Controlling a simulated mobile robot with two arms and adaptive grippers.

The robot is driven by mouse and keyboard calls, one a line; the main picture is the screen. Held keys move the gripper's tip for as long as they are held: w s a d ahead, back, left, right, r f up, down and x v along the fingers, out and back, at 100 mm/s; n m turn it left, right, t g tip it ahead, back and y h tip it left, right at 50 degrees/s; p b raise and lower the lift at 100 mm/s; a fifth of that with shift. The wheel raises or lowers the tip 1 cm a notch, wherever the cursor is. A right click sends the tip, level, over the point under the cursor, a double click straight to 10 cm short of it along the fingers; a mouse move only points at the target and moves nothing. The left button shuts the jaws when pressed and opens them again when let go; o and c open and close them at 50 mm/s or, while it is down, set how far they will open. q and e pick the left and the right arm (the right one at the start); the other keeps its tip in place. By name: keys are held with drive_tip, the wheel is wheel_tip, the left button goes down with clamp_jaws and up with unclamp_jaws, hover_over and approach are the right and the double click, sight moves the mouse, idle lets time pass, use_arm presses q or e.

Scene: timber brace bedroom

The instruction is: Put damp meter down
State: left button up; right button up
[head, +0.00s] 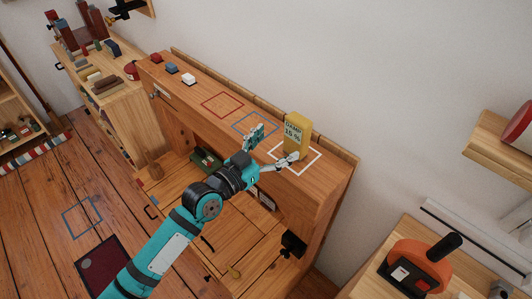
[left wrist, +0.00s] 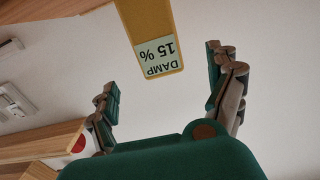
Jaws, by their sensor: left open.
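The damp meter (head: 297,134) is a yellow upright block with a pale display reading "DAMP 15 %". It stands on top of the wooden cabinet (head: 335,180), at the white square outline (head: 314,168). My left gripper (head: 273,147) is open beside the meter, its fingers spread and one fingertip close to the meter's base. In the left wrist view the meter (left wrist: 150,40) appears upside down between the open fingers (left wrist: 165,85), with visible gaps on both sides. My right gripper is not in view.
Red (head: 222,103) and blue (head: 270,121) square outlines lie empty on the cabinet top. Red, blue and white blocks (head: 188,79) sit at its far left end. An orange tool (head: 410,258) stands on a wooden surface at lower right. A wall shelf is at right (head: 490,140).

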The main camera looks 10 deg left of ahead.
use_arm(q)
drive_tip(key=shift+v, duration=1.65)
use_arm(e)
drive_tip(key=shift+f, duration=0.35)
use_arm(q)
drive_tip(key=a+f+n+g+y, duration=0.1)
drive_tip(key=a+f+n+y, duration=0.15)
drive_tip(key=f, duration=0.85)
drive_tip(key=a+f+n+g+y, duration=0.1)
drive_tip(key=a+f+g+y, duration=0.2)
drive_tip(key=f, duration=0.9)
drive_tip(key=s+a+f+g+y, duration=0.1)
drive_tip(key=s+a+f, duration=0.4)
drive_tip(key=f, duration=0.5)
drive_tip(key=s+a+f+g+y, duration=0.1)
drive_tip(key=s+a+f+y, duration=0.1)
drive_tip(key=s+f, duration=0.55)
drive_tip(key=s+a+f+g, duration=0.1)
drive_tip(key=s+f+g, duration=0.1)
drive_tip(key=s+f, duration=0.4)
drive_tip(key=s+a+f+n+g+y, duration=0.1)
drive_tip(key=s+f+g, duration=0.2)
drive_tip(key=s, duration=1.1)
drive_tip(key=s+a+f+g+y, duration=0.1)
drive_tip(key=s+a+f+g, duration=0.1)
drive_tip(key=s+f, duration=0.7)
drive_tip(key=shift+s+f+g, duration=0.2)
drive_tip(key=shift+s+g, duration=0.1)
drive_tip(key=shift+s, duration=0.8)
